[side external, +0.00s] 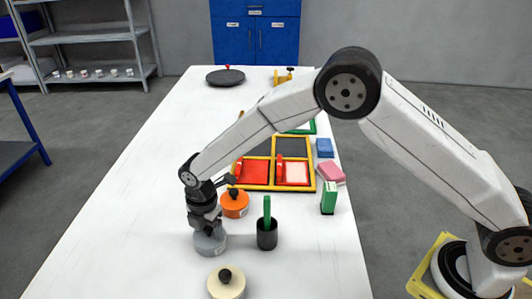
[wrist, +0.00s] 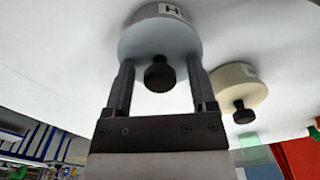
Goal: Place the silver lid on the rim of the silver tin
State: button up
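The silver tin (side external: 210,243) stands upright on the white table, directly below my gripper (side external: 206,226). In the wrist view the silver lid (wrist: 160,42), pale grey with a black knob, shows on the tin, whose side has a partly visible label. I cannot make out the seam between lid and tin or whether the lid sits fully flat. My gripper also shows in the wrist view (wrist: 160,62). Its two fingers are spread apart on either side of the knob with clear gaps, holding nothing.
A cream tin with a black knob (side external: 226,284) stands in front, and an orange tin (side external: 235,205) behind. A black cup with a green item (side external: 267,235) is to the right. A yellow-framed tray (side external: 257,187) lies farther back. The table's left side is clear.

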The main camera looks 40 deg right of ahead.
aim_at(208, 227)
jog(key=shift+r, duration=0.15)
notch_tip(208, 227, up, 12)
dwell(0.9)
dwell(0.3)
jog(key=shift+s+d+r, duration=0.1)
jog(key=s+d+f+m+t, duration=0.2)
jog(key=s+d+m, duration=1.7)
jog(key=d+m, duration=0.3)
jog(key=shift+s+d+t, duration=0.2)
jog(key=shift+d+t, duration=0.1)
jog(key=shift+d, duration=0.35)
